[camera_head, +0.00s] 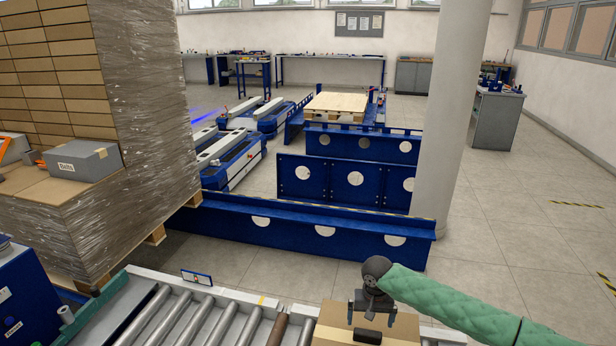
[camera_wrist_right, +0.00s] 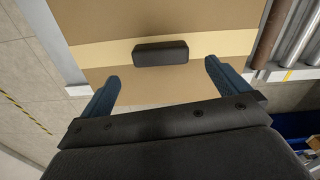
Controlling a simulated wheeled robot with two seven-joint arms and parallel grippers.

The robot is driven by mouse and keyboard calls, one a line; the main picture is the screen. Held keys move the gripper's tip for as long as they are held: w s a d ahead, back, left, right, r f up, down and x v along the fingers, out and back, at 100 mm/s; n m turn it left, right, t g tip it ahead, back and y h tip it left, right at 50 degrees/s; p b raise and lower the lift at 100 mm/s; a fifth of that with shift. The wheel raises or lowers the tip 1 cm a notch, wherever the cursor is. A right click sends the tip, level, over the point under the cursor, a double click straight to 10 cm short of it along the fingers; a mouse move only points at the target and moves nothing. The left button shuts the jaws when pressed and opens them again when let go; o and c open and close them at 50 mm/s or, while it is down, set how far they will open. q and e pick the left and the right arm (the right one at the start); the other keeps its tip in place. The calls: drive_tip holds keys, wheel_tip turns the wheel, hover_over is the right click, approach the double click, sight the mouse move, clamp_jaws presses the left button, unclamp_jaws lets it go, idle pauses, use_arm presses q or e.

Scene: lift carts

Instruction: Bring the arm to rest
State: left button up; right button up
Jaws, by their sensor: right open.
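My right arm, in a green sleeve, comes in from the right in the head view. Its gripper (camera_head: 370,308) points down over a cardboard box (camera_head: 403,328) at the bottom edge of the picture. The gripper is open, and its two blue fingers (camera_wrist_right: 162,74) are spread wide in the right wrist view. A small black block (camera_head: 367,336) lies on the box top, across a paler tape strip. In the right wrist view the block (camera_wrist_right: 160,52) shows just beyond the fingertips, with nothing between the fingers. My left gripper is not in view.
The box is on a roller conveyor (camera_head: 190,316) along the front. A wrapped pallet stack (camera_head: 140,110) carries a grey box (camera_head: 82,160) at left. Blue steel frames (camera_head: 300,222) and lift carts (camera_head: 228,160) stand beyond.

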drive_tip(key=shift+w+d+n, duration=0.2)
drive_tip(key=shift+d+n, duration=0.05)
drive_tip(key=shift+n, duration=0.45)
drive_tip(key=shift+w+d+r+n+t+h, duration=0.1)
drive_tip(key=shift+n+t+h, duration=0.1)
drive_tip(key=shift+n, duration=0.15)
drive_tip(key=shift+w+r+n+t+h, duration=0.1)
drive_tip(key=shift+n+h, duration=0.1)
drive_tip(key=shift+n, duration=0.15)
drive_tip(key=w+a+r+n+t, duration=0.2)
drive_tip(key=r+n, duration=0.1)
drive_tip(key=r, duration=0.4)
drive_tip(key=w+a+r+n+t, duration=0.1)
drive_tip(key=a+r+n+t, duration=0.15)
drive_tip(key=r, duration=0.45)
drive_tip(key=s+a+r+n+t+y, duration=0.1)
drive_tip(key=s+a+r+n+t, duration=0.15)
drive_tip(key=s+a+r, duration=0.3)
drive_tip(key=s+d+f+m+g, duration=0.1)
drive_tip(key=s+f+m+g, duration=0.1)
drive_tip(key=s+f, duration=0.6)
drive_tip(key=s+d+f+m+g, duration=0.1)
drive_tip(key=s+f, duration=0.7)
drive_tip(key=s, duration=1.1)
drive_tip(key=s+d+f+m+g+y, duration=0.1)
drive_tip(key=s+d+f+m+g, duration=0.1)
drive_tip(key=s+f, duration=0.6)
drive_tip(key=s+m+g, duration=0.1)
drive_tip(key=s+m, duration=0.1)
drive_tip(key=s, duration=0.4)
